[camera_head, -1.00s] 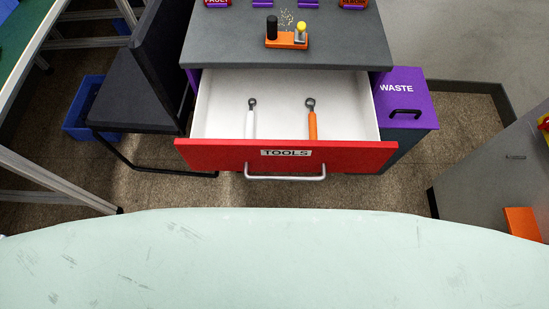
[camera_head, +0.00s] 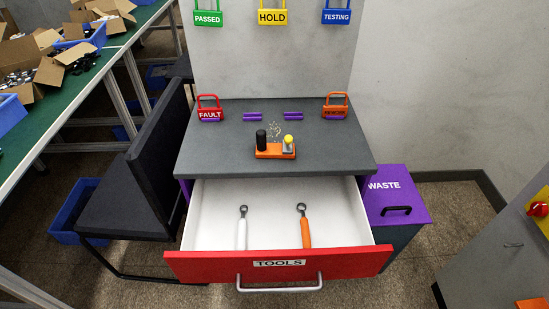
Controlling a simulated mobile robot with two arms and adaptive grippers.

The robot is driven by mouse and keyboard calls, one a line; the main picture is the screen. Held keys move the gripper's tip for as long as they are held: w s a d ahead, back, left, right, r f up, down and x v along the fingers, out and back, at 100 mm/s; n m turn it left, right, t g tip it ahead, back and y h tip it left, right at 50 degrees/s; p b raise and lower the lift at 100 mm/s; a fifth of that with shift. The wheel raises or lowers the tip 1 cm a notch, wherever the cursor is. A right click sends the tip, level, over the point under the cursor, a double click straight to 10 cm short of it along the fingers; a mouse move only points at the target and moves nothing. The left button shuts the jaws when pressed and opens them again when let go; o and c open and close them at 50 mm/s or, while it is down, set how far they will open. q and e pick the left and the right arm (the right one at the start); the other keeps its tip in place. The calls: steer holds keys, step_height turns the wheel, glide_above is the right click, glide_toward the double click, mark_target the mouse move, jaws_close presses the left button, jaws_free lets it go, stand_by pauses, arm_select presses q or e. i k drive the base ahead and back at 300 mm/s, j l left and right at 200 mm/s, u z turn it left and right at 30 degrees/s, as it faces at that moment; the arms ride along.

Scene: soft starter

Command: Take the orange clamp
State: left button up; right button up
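An orange-handled tool (camera_head: 305,228) with a dark ring at its far end lies in the open red-fronted drawer labelled TOOLS (camera_head: 340,261). It is likely the orange clamp. A similar white-handled tool (camera_head: 241,231) lies to its left, apart from it. The near ends of both handles come close to the drawer front. On the grey desktop above stands an orange block (camera_head: 271,153) with a black knob and a yellow-topped knob. Neither of my grippers is in view.
A purple-lidded WASTE bin (camera_head: 385,188) stands right of the drawer. A dark chair (camera_head: 120,195) stands close on the left. A green table (camera_head: 60,95) with cardboard boxes is farther left. Red FAULT (camera_head: 210,113) and orange (camera_head: 336,111) padlock-shaped signs stand at the desktop's back.

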mark_target(263, 149)
steer(key=i+j+z, duration=0.1)
steer(key=j, duration=0.3)
steer(key=i+j+z, duration=0.1)
steer(key=j, duration=0.7)
steer(key=i+z, duration=0.05)
